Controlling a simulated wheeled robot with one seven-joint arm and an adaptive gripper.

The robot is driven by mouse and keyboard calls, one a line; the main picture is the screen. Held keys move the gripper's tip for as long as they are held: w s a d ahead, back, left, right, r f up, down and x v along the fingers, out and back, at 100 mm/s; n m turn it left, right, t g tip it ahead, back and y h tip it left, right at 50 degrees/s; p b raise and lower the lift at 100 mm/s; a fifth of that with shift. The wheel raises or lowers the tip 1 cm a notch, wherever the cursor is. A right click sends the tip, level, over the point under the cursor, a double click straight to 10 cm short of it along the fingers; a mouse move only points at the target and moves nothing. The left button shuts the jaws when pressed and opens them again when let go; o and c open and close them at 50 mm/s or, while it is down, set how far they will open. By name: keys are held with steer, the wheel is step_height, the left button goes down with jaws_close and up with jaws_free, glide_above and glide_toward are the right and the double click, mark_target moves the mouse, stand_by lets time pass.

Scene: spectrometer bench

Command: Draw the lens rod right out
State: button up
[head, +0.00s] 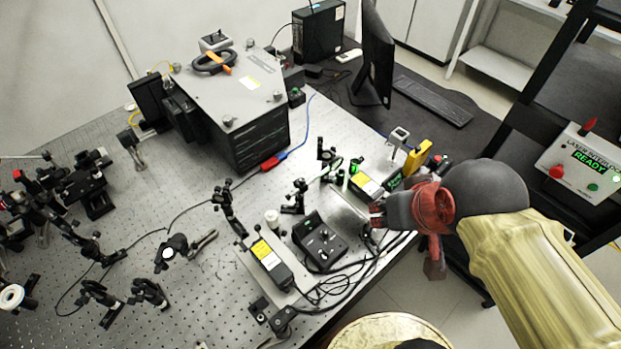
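My gripper (375,215) is at the right edge of the optical bench, with its fingers pointing left. It is beside a shiny grey metal piece (345,208) and just right of a dark control box. The fingertips are small and crowded by dark parts, so I cannot tell whether they are open or shut, or hold anything. I cannot pick out the lens rod for certain. Small black optic mounts on posts stand left of the gripper, one here (296,196) and one farther back (326,155).
The perforated bench (330,110) carries a dark control box (320,241), a yellow-labelled box (270,262), a large grey instrument (235,95) and loose black cables (340,285). A monitor (373,55) stands behind. A panel reading READY (590,160) is at right.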

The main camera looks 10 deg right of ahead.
steer(key=shift+c, duration=0.3)
steer(key=shift+a+r+p, duration=0.2)
steer(key=shift+r+p, duration=0.25)
steer(key=shift+p, duration=0.1)
steer(key=m+g+h+p, duration=0.1)
steer(key=m+g+p, duration=0.8)
steer(key=p, duration=1.3)
glide_above(290, 194)
steer(key=w+a, duration=0.1)
steer(key=w, duration=0.1)
step_height(290, 194, down, 8)
steer(key=m+t, duration=0.2)
steer(key=shift+s+d+f+p, duration=0.15)
steer(key=shift+s+f+p, duration=0.1)
steer(key=shift+f, duration=1)
steer(key=shift+s+d+f+p, duration=0.15)
steer(key=shift+s+f+p, duration=0.1)
steer(key=shift+f, duration=1.05)
steer(key=shift+s+d+f+p, duration=0.15)
steer(key=shift+s+f, duration=0.1)
steer(key=shift+f, duration=1)
steer(key=c, duration=0.4)
jaws_close()
